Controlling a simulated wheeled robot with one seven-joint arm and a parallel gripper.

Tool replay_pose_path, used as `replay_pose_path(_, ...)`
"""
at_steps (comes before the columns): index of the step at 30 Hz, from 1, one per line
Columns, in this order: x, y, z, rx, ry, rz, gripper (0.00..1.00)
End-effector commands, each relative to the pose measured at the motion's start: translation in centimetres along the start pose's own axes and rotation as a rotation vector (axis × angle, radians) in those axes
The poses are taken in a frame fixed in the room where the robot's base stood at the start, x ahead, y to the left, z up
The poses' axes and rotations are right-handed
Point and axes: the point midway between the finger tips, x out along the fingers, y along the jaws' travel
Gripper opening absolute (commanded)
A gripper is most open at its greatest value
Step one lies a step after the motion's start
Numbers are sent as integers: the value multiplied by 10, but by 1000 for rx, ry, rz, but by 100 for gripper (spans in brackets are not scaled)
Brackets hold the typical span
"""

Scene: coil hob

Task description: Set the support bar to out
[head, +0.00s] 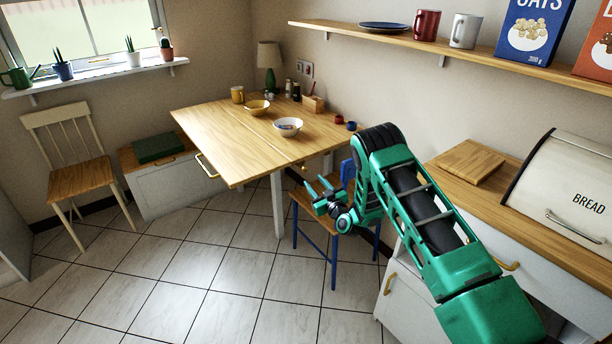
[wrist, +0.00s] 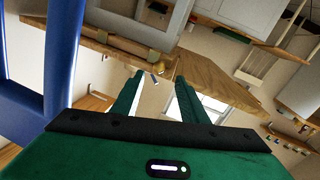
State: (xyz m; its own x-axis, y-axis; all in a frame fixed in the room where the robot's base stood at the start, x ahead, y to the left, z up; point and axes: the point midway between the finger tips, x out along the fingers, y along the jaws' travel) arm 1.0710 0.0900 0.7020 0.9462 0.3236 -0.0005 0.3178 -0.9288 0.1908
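The wooden table (head: 235,150) stands against the wall with its leaf up, and a white leg (head: 279,205) is below it. A small brass knob (head: 303,168) shows under its near right edge. In the wrist view a wooden bar (wrist: 115,48) runs along the table's underside, with a brass fitting (wrist: 155,57) at its end; I cannot tell for sure whether this is the support bar or how far out it is. My gripper (head: 316,183) is open and empty, below the table's right side and above the blue chair. Its fingers (wrist: 158,82) point toward the brass fitting, apart from it.
A blue chair with a wooden seat (head: 345,217) stands close under my gripper. A counter with a bread bin (head: 565,190) is at right. The tiled floor (head: 180,270) in front is clear.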

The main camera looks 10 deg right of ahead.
Motion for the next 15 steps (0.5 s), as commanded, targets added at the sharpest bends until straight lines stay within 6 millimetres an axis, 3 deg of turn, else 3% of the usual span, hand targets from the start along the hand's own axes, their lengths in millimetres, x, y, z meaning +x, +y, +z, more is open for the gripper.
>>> replay_pose_path(9, 56, 3, -1, 0, 2, 4, 40)
replay_pose_path(15, 78, 2, -1, 0, 2, 2, 40)
